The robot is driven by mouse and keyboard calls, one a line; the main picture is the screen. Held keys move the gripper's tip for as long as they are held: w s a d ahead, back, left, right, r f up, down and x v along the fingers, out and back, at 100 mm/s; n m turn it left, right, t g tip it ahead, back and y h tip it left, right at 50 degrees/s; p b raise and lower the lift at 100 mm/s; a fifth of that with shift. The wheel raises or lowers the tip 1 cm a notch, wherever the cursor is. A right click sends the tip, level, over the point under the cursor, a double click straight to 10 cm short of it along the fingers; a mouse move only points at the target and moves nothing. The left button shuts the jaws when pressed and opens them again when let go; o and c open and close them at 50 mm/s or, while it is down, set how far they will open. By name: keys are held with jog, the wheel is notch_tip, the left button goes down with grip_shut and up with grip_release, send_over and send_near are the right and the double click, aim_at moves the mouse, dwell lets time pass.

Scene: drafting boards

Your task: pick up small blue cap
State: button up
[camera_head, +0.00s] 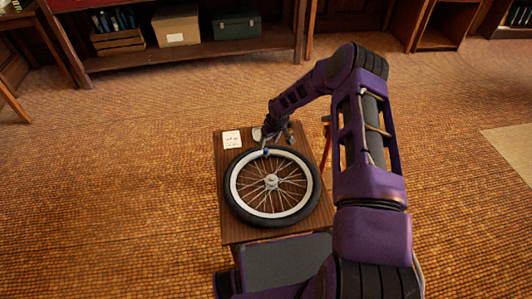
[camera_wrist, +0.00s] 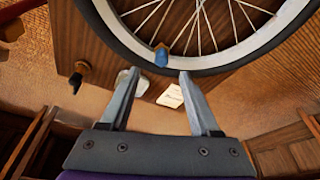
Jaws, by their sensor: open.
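The small blue cap (camera_wrist: 161,57) sits at the inner edge of the wheel's rim, with a tan end toward the spokes. It shows as a tiny blue spot in the head view (camera_head: 266,151), at the wheel's far side. The wheel (camera_head: 234,205) has a black tyre and pale rim and lies flat on a small wooden table (camera_head: 232,236). My gripper (camera_wrist: 160,73) is open and empty. In the wrist view its two fingertips are to either side of and just short of the cap, which appears between them. The head view shows the gripper small, at the wheel's far edge.
A white card (camera_head: 232,139) lies at the table's far left corner. A pale object (camera_head: 257,134) lies near my gripper. A dark knob-like item (camera_wrist: 79,74) stands near the table edge. A red object (camera_head: 326,150) is right of the wheel. Shelves with boxes stand behind; the floor between is clear.

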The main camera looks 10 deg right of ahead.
aim_at(266, 150)
jog(key=b+x, duration=0.1)
jog(key=x, duration=0.4)
jog(key=shift+s+a+f, duration=0.1)
jog(key=shift+s+f, duration=0.05)
grip_shut()
